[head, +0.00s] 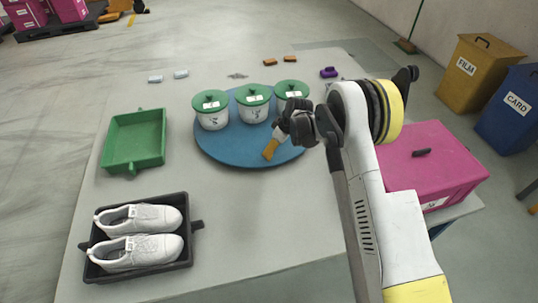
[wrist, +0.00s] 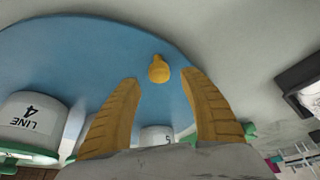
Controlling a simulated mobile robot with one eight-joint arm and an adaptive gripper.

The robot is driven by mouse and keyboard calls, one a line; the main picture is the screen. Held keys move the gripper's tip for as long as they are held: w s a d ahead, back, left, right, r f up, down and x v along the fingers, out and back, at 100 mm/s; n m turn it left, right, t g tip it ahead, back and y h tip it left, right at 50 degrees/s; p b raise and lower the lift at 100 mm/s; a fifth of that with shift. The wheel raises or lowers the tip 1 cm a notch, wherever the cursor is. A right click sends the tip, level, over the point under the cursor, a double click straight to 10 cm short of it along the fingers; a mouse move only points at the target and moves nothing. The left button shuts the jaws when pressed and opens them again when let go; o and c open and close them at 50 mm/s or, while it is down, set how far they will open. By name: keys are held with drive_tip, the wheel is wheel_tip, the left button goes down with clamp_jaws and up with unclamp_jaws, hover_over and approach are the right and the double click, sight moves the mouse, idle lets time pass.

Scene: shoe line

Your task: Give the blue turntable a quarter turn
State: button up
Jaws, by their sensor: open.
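The blue turntable (head: 228,148) is a flat round disc on the grey table, and it fills much of the wrist view (wrist: 95,60). Three white tubs with green lids, a left one (head: 212,118), a middle one (head: 253,112) and a right one (head: 291,92), stand along its far side. A yellow knob (wrist: 159,69) stands on the disc near its rim; my gripper hides it in the head view. My gripper (head: 269,153) is open over the near right part of the disc. In the wrist view its fingertips (wrist: 161,79) stand either side of the knob, with gaps visible.
A green tray (head: 134,141) lies left of the turntable. A black tray (head: 184,262) with white shoes (head: 138,250) is at the front left. A pink box (head: 440,165) stands right of my arm. Small orange, purple and pale blue items lie along the far edge.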

drive_tip(key=shift+b+x, duration=0.5)
drive_tip(key=shift+x, duration=1.35)
clamp_jaws()
